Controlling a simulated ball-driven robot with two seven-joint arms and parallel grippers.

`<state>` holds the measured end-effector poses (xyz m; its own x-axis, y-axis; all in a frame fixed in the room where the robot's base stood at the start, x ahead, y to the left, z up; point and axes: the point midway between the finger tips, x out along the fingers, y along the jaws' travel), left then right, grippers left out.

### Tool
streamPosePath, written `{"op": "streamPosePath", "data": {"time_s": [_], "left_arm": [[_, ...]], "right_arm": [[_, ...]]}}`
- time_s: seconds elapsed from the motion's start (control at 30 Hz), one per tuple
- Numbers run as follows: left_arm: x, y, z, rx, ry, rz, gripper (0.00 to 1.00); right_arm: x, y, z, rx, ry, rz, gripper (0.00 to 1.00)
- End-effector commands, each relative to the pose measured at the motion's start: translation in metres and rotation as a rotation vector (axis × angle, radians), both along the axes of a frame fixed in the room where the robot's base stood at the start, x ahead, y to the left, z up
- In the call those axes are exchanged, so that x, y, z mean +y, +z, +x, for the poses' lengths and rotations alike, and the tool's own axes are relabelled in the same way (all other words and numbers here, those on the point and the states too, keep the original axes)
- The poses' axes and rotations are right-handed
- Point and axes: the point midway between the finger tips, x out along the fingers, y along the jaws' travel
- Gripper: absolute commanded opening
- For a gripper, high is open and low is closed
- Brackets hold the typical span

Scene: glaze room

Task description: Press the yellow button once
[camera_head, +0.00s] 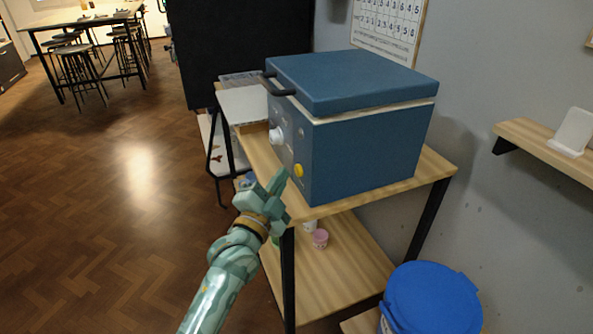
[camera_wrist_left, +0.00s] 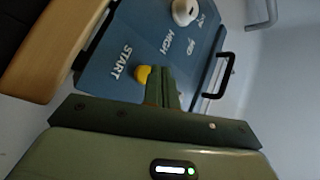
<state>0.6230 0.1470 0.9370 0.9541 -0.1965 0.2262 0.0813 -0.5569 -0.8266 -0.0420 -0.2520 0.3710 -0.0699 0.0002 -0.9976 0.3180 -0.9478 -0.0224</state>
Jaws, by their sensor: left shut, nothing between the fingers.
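The yellow button (camera_head: 298,170) sits low on the front panel of a blue kiln box (camera_head: 365,150), below a white dial (camera_head: 276,134). In the left wrist view the yellow button (camera_wrist_left: 142,74) is next to the word START, partly hidden behind my shut fingers. My left gripper (camera_head: 283,174) is shut and empty, its tips close in front of the panel, just left of the button in the head view. In the left wrist view the fingertips (camera_wrist_left: 160,72) overlap the button's right edge. I cannot tell whether they touch it. My right gripper is not in view.
The kiln stands on a wooden-topped shelf unit (camera_head: 436,165) with black legs. A pink cup (camera_head: 320,238) is on its lower shelf. A blue-lidded bucket (camera_head: 432,300) stands at the right front. A wall shelf (camera_head: 545,145) is at right. Floor at left is open.

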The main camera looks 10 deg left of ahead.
Motion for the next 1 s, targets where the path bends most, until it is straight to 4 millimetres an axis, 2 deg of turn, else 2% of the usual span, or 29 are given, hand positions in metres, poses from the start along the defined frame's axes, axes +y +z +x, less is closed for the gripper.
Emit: {"op": "streamPosePath", "data": {"time_s": [1.0], "left_arm": [[-0.0091,0.0007,0.0059,0.0,0.0,0.0,0.0]], "right_arm": [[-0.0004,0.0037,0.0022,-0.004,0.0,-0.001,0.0]]}}
